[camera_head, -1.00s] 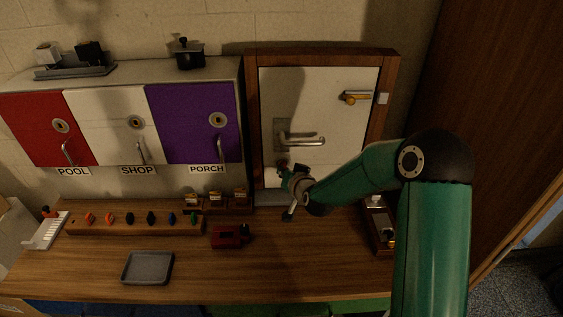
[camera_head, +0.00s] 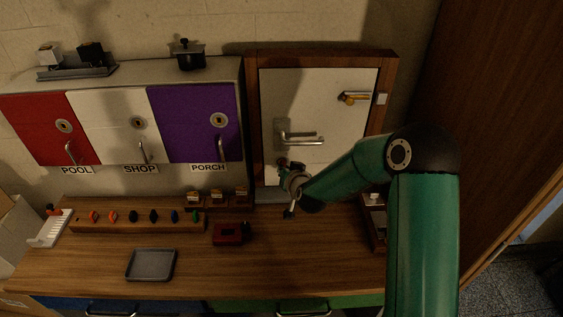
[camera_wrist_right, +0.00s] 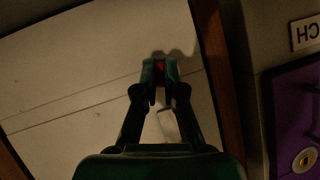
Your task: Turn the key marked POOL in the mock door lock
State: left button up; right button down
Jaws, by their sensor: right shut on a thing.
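My right gripper (camera_wrist_right: 160,72) is shut on a small red thing (camera_wrist_right: 160,68) in the right wrist view, which looks like a key's head. Its shaft and any marking are hidden. In the head view my right gripper (camera_head: 284,166) is in front of the white mock door (camera_head: 330,100), just below its lever handle (camera_head: 300,138). I cannot tell whether the held thing touches the door or enters a lock. A POOL label (camera_head: 77,170) sits below the red cabinet door (camera_head: 35,125). My left gripper is not in view.
A wooden rack (camera_head: 110,225) holds several coloured keys on the table. A grey tray (camera_head: 151,265) and a dark red block (camera_head: 230,234) are in front. White and purple (camera_head: 185,120) cabinet doors stand left of the wooden door frame (camera_head: 253,130). The front table middle is clear.

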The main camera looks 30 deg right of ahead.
jog(key=shift+d, duration=0.1)
dwell(0.3)
jog(key=shift+n+g+h+p, duration=0.3)
jog(key=shift+p, duration=0.7)
jog(key=shift+n+p, duration=0.3)
jog(key=shift+p, duration=0.1)
jog(key=shift+n+g+h, duration=0.3)
jog(key=shift+h, duration=0.1)
jog(key=c, duration=1.2)
grip_release()
jog(key=shift+r, duration=0.1)
